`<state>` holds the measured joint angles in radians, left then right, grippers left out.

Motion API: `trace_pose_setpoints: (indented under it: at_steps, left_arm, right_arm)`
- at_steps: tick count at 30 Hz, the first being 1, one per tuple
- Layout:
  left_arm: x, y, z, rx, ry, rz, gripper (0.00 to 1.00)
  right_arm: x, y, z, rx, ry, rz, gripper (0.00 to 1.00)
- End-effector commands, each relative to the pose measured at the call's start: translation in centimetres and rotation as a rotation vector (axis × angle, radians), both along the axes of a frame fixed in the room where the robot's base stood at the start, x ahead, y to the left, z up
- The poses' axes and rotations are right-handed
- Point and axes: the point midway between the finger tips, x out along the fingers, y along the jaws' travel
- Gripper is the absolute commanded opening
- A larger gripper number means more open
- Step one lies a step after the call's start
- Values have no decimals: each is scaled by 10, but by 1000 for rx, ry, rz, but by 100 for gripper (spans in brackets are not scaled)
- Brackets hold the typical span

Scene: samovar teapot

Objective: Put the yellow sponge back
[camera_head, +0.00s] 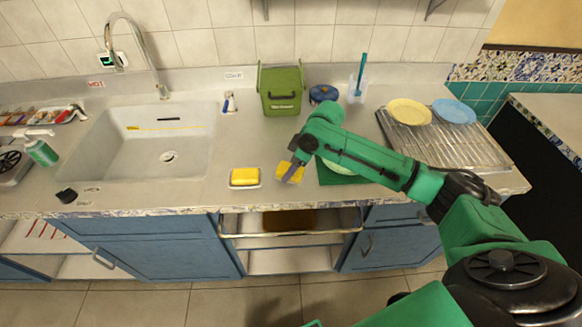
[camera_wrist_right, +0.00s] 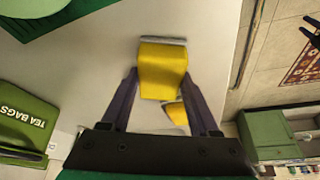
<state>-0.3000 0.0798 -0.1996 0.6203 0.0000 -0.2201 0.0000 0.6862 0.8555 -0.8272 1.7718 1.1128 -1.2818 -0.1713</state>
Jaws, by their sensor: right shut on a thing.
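A yellow sponge (camera_head: 290,172) is in my right gripper (camera_head: 291,171), near the counter's front edge. In the right wrist view the sponge (camera_wrist_right: 162,70), with a grey edge, sits between both fingertips. I cannot tell whether it touches the counter. To its left, a second yellow block (camera_head: 245,175) like a sponge lies in a small white dish (camera_head: 245,187). In the right wrist view part of a yellow block (camera_wrist_right: 176,113) shows beyond the held sponge. My left gripper is not in view.
A green tea-bags bin (camera_head: 281,92) stands at the back. A green mat (camera_head: 345,180) with a pale plate lies right of the gripper, partly behind my arm. A drying rack (camera_head: 450,150) with plates is farther right. The sink (camera_head: 150,145) is left. A drawer (camera_head: 290,220) below is open.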

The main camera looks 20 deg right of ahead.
Motion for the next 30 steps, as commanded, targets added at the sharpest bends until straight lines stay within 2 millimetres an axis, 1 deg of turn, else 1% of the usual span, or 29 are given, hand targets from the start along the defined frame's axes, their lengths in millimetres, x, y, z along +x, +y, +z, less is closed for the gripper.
trace_pose_setpoints:
  at_steps: [1,2,3,11,14,17,20,24,27,30]
  left_arm:
    - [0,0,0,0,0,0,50]
    - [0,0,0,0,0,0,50]
    - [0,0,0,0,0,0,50]
    - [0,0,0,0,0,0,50]
    - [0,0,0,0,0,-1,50]
    - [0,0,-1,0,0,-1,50]
    - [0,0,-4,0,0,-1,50]
    - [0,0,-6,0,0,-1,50]
    - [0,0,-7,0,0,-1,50]
    - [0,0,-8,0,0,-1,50]
  right_arm:
    - [0,0,-1,0,2,-1,65]
    - [0,0,-1,0,1,-1,77]
    - [0,0,-1,0,1,-1,91]
    - [0,0,-1,-1,1,0,91]
    - [0,0,3,-1,-1,1,91]
    - [-3,-5,16,-1,-3,-1,91]
    - [-9,-13,39,-2,-3,-2,91]
    - [-20,-24,76,-1,-4,-2,91]
    - [-25,-30,96,-1,-1,-2,91]
    - [-29,-34,109,0,0,-1,91]
